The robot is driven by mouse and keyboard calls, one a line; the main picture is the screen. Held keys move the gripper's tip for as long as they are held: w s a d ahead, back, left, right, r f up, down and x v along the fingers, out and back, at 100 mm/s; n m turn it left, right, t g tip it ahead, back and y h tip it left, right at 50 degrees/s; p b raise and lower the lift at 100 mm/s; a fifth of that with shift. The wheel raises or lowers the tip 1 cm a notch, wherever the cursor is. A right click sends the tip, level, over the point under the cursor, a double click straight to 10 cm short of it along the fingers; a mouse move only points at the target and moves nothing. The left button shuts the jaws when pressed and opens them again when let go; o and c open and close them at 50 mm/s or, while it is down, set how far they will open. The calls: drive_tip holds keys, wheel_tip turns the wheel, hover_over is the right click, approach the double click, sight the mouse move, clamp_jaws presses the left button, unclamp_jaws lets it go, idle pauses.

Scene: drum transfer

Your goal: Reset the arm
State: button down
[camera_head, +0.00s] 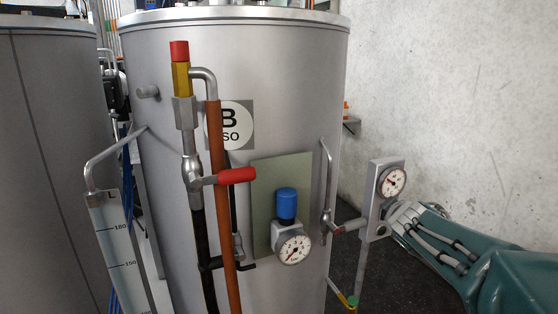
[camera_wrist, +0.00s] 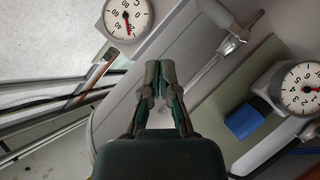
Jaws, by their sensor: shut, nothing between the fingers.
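My gripper (camera_wrist: 160,70) is shut and empty in the wrist view, its two grey fingertips together in front of the silver drum. In the head view my teal arm reaches in from the right edge, its end close to the gauge plate (camera_head: 375,190) right of the drum. I cannot tell there whether the fingertips touch the plate. The large drum (camera_head: 280,100) marked B stands upright in the middle of the head view.
The drum carries a red-handled valve (camera_head: 237,175), a copper pipe (camera_head: 216,140) and a blue-capped regulator with a dial (camera_head: 292,248). A round gauge (camera_wrist: 128,16) is close to the fingers in the wrist view. A concrete wall (camera_head: 450,90) stands behind my arm.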

drive_tip(key=s+a+f+m+g+y, duration=0.1)
drive_tip(key=s+a+f+m+g, duration=0.1)
drive_tip(key=s, duration=0.7)
drive_tip(key=s+a+f+m+g+y, duration=0.1)
drive_tip(key=s+a+f+m+g, duration=0.1)
drive_tip(key=s+a, duration=0.5)
drive_tip(key=s+a+f+m+g+y, duration=0.1)
drive_tip(key=s+a+f+m+g, duration=0.2)
drive_tip(key=s, duration=0.9)
wheel_tip(320, 180, down, 2)
drive_tip(key=shift+s+a+f, duration=0.1)
drive_tip(key=shift+s+a, duration=0.25)
drive_tip(key=shift+a, duration=0.3)
